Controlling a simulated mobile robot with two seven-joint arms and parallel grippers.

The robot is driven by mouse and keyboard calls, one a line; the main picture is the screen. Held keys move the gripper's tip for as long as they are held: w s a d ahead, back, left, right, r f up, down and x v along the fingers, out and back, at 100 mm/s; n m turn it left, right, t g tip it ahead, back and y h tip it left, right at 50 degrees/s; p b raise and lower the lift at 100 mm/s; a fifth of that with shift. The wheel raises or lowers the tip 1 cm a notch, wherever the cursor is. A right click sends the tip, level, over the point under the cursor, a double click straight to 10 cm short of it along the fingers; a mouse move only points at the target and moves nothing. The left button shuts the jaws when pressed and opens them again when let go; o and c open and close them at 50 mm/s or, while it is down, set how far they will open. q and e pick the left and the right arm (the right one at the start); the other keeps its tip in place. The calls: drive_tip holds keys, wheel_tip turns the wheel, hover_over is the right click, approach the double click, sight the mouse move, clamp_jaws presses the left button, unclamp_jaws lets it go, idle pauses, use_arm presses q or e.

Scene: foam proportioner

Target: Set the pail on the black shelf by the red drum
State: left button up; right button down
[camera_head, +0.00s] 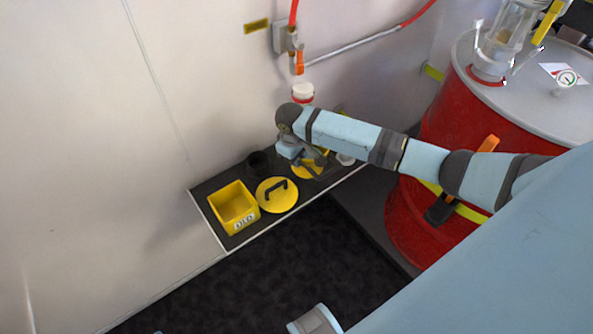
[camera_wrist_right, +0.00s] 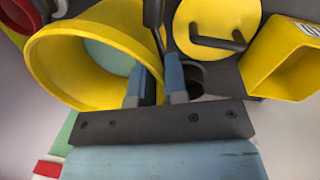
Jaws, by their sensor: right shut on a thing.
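The yellow pail (camera_head: 322,158) is at the black shelf (camera_head: 233,243), mostly hidden in the head view behind my right gripper (camera_head: 312,163). I cannot tell whether the pail's base touches the shelf. The red drum (camera_head: 410,225) stands right of the shelf, partly behind my right arm. My left gripper is not in view.
On the shelf are a yellow open box (camera_head: 233,205), a round yellow lid (camera_head: 277,197) with a black handle, and a black cup (camera_head: 258,163). A red-and-white fitting (camera_head: 303,93) is on the wall above. Dark floor (camera_head: 290,265) in front is clear.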

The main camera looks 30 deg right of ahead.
sight(297, 169)
wheel_tip(297, 169, down, 5)
drive_tip(key=shift+f+b, duration=0.15)
drive_tip(key=shift+b, duration=0.3)
drive_tip(key=c, duration=1.1)
unclamp_jaws()
drive_tip(key=shift+f, duration=0.1)
drive_tip(key=shift+c, duration=0.2)
